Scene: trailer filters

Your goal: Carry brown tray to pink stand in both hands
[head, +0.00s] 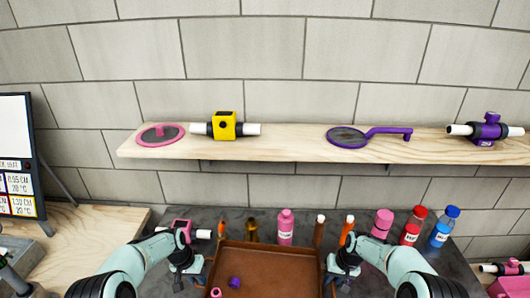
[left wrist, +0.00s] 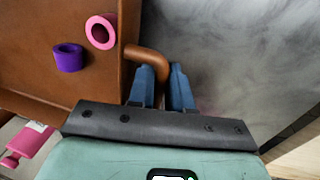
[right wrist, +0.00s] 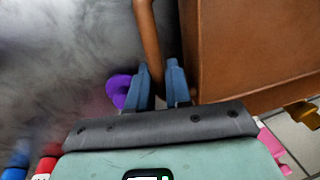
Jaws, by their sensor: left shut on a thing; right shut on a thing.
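The brown tray (head: 268,258) is at the bottom middle of the head view, its near end cut off. A purple ring (head: 234,282) and a pink ring (head: 215,292) lie in it. My left gripper (head: 190,272) is shut on its left handle, a curved brown bar (left wrist: 150,56) in the left wrist view. My right gripper (head: 342,274) is shut on its right handle, seen in the right wrist view (right wrist: 148,40). A pink object (head: 510,287) is partly visible at the bottom right corner; I cannot tell whether it is the pink stand.
A wooden shelf (head: 290,146) above holds a yellow valve (head: 225,126) and other parts. A board (head: 17,150) stands at left.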

